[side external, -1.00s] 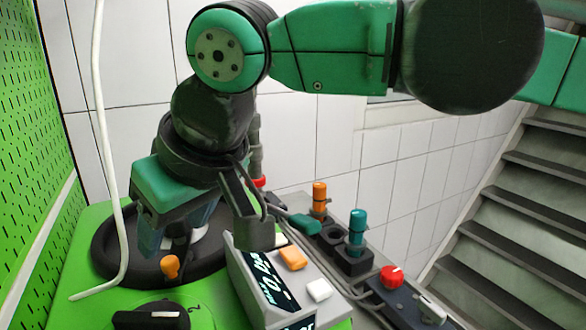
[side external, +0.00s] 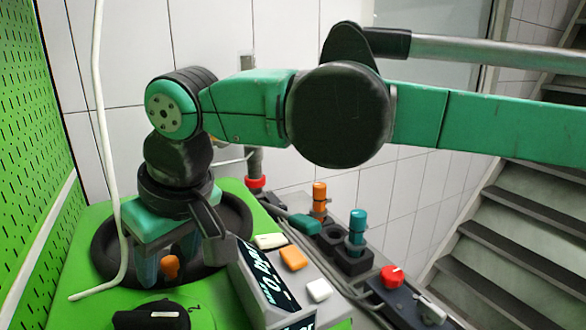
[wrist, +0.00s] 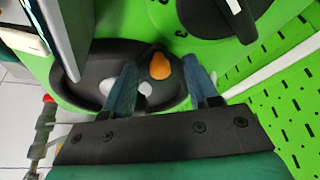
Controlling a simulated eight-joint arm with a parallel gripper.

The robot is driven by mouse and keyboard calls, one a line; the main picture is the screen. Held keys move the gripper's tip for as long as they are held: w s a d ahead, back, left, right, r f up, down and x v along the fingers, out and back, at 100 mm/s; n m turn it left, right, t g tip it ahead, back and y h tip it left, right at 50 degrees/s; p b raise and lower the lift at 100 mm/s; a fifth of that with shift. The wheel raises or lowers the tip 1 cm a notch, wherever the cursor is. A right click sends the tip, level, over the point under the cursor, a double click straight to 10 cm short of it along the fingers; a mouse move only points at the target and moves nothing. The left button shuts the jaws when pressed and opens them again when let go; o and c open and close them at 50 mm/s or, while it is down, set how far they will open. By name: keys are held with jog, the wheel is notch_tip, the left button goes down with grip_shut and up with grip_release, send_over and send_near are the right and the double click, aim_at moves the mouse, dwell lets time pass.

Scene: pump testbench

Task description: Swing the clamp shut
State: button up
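A small orange knob (side external: 171,267) stands at the inner front edge of a black oval ring (side external: 103,250) on the green bench; it may be the clamp's handle, but I cannot tell. In the wrist view the orange knob (wrist: 160,66) shows between my blue fingertips, with a white part (wrist: 145,90) just below it. My gripper (side external: 167,262) points down over the ring. In the wrist view my gripper (wrist: 161,72) has its fingers apart, with nothing visibly held. Whether a finger touches the knob is unclear. A green-handled lever (side external: 304,224) lies farther right.
A grey display box (side external: 270,280) with buttons stands close right of my gripper. A black dial (side external: 152,315) is in front. A white cable (side external: 99,130) hangs at the left by the green pegboard (side external: 45,130). Orange (side external: 319,195) and teal (side external: 357,228) plugs stand behind the box.

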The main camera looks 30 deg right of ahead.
grip_shut()
jog(key=shift+s+d+n+g+y, duration=0.2)
jog(key=shift+d+n, duration=0.25)
jog(key=shift+n, duration=0.35)
jog(key=shift+w+d+n+g+y, duration=0.1)
jog(key=shift+d+n+y, duration=0.25)
jog(key=shift+n, duration=0.45)
jog(key=shift+o, duration=0.6)
grip_release()
jog(key=shift+d+r, duration=0.1)
jog(key=v, duration=0.5)
jog(key=shift+r, duration=0.2)
